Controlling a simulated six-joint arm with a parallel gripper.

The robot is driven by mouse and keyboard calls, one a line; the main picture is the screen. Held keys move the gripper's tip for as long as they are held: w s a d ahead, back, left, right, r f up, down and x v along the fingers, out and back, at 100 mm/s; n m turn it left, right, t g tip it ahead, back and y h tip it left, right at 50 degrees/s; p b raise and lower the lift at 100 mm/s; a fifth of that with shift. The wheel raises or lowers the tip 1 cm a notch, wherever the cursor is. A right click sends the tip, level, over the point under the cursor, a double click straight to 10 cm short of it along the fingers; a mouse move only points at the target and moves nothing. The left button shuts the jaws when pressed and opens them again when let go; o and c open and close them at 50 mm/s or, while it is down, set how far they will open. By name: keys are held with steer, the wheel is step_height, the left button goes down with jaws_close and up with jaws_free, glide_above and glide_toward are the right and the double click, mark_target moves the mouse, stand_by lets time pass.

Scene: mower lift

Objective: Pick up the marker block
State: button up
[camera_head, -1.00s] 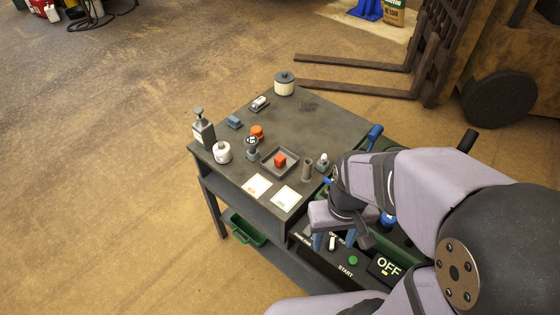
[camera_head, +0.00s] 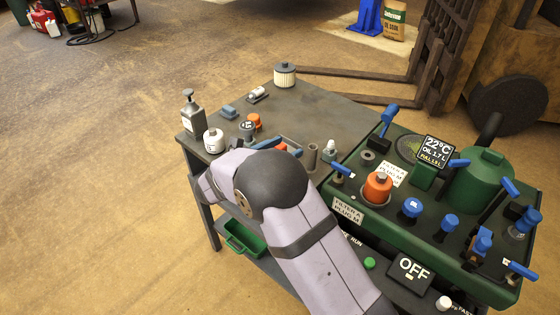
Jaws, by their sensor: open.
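The red block (camera_head: 281,147), which looks like the marker block, is in the small dark tray (camera_head: 292,139) on the grey workbench. Only a sliver of it shows, as my arm covers most of the tray. My gripper (camera_head: 279,147) is at the tray, with bluish fingers showing beside the red block. It is open, and most of it is hidden behind my arm. I cannot tell whether the fingers touch the block.
A white jar (camera_head: 214,140), a grey pump bottle (camera_head: 192,112) and an orange cap (camera_head: 254,120) stand left of the tray. A grey cylinder (camera_head: 312,156) stands close on its right. The green machine (camera_head: 425,225) with blue handles fills the right. The bench's back middle is clear.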

steer(key=a+f+n+t, duration=0.1)
steer(key=a, duration=0.1)
steer(key=a+f+n+t+y, duration=0.1)
steer(key=f, duration=0.1)
steer(key=a+f+t+y+b, duration=0.1)
steer(key=a, duration=0.1)
steer(key=shift+w+a+f+n, duration=0.15)
steer(key=shift+a+n, duration=0.2)
steer(key=shift+n, duration=0.05)
steer(key=shift+w+d, duration=0.4)
steer(key=shift+w, duration=0.1)
steer(key=shift+p+x, duration=0.95)
steer(key=shift+x, duration=2.15)
steer(key=shift+s+d+f, duration=0.1)
steer(key=c, duration=1.2)
